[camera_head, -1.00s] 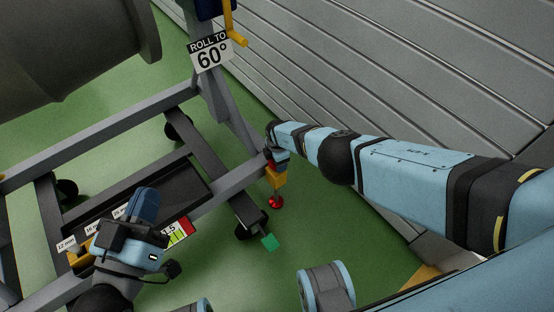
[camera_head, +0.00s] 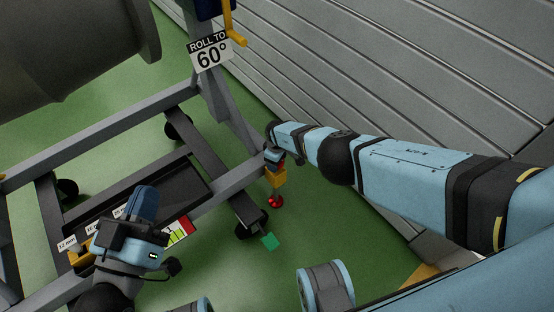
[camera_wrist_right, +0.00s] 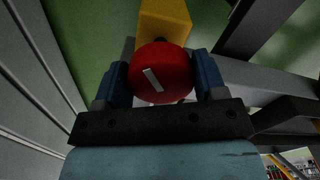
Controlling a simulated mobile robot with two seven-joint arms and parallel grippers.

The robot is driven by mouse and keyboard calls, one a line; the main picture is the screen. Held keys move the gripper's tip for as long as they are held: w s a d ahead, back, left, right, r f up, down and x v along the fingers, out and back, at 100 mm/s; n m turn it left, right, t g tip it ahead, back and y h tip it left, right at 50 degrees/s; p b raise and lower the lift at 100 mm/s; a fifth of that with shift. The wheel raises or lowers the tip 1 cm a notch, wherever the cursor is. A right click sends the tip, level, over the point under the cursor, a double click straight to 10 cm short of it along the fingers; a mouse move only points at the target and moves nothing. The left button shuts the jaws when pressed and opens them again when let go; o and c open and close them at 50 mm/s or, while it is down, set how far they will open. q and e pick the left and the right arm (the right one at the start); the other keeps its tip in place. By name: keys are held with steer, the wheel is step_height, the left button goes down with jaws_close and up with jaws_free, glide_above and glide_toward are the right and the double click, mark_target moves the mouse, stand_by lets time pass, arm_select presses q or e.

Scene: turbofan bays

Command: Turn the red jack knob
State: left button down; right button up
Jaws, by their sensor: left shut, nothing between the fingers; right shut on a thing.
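The red jack knob (camera_wrist_right: 160,72) is round with a white mark line, and it sits between the two blue fingers of my right gripper (camera_wrist_right: 160,84) in the right wrist view. The gripper is shut on it. A yellow block (camera_wrist_right: 164,20) lies just beyond the knob. In the head view my right gripper (camera_head: 273,160) is at the frame's corner, above the yellow block (camera_head: 276,179), and mostly hides the knob. My left gripper (camera_head: 145,196) is shut and empty, over the frame's tray at lower left.
A grey wheeled frame (camera_head: 121,126) carries a "ROLL TO 60°" sign (camera_head: 211,53). A red ball-like part (camera_head: 275,202) shows below the yellow block. Grey panelled wall (camera_head: 400,70) stands at right; green floor is open between.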

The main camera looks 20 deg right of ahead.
steer(key=shift+m, duration=2.2)
steer(key=o, duration=0.9)
steer(key=shift+f, duration=0.15)
